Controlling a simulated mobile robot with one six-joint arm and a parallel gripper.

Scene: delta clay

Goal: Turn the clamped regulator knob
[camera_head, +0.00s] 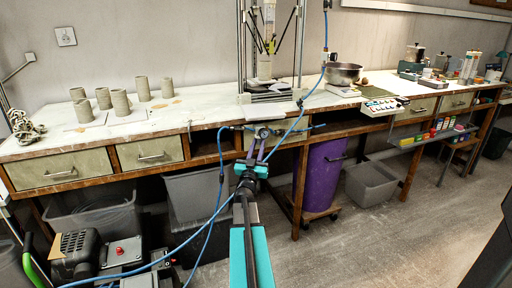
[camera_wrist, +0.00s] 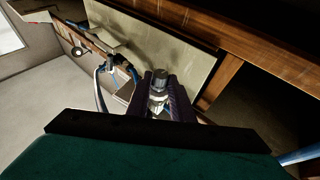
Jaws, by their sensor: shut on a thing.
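The regulator (camera_head: 263,131) is at the front edge of the workbench, with blue hoses running off to both sides. My gripper (camera_head: 257,150) reaches up to it from below and in front. In the wrist view, the dark fingers of my gripper (camera_wrist: 160,97) stand on either side of the regulator knob (camera_wrist: 160,82), a small grey, shiny cylinder. The fingers are shut on the knob. Its lower part is partly hidden between them. How far the knob is turned cannot be told.
A blue hose (camera_head: 310,95) hangs across the front. A purple bin (camera_head: 322,175) stands under the bench. The floor (camera_head: 370,240) at front right is clear.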

